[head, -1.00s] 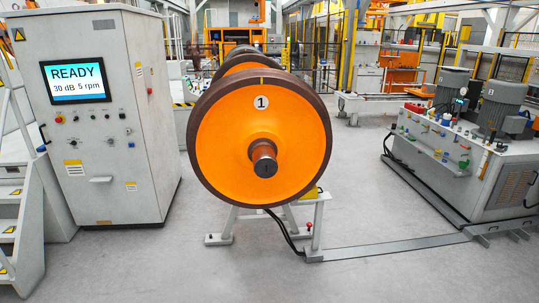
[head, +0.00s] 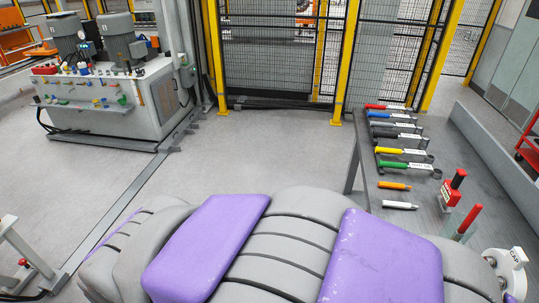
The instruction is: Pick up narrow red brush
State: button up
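A dark bench (head: 425,212) stands at the right of the head view. Near its right side a slim upright red handle (head: 472,216) stands on a greenish base. Just behind it is a wider red block (head: 451,194) with a pale label and a dark upright grip on top. Either may be a brush; the bristles cannot be made out, so I cannot tell which is the narrow red brush. A red-handled tool (head: 385,107) also lies at the bench's far end. My gripper is not in view.
Several tools lie in a row on the bench, including a yellow-handled one (head: 390,151) and a green-handled one (head: 395,165). A white part marked CAP (head: 510,262) is at the lower right. Mesh fencing (head: 270,60) stands behind. Open floor (head: 265,150) lies left of the bench.

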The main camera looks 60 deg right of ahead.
aim_at(477, 209)
jog(key=z, duration=1)
jog(key=j+z, duration=0.1)
jog(key=z, duration=0.95)
jog(key=j+z, duration=0.1)
jog(key=z, duration=1.4)
jog(key=k+z, duration=0.1)
jog(key=z, duration=0.4)
jog(key=j, duration=0.1)
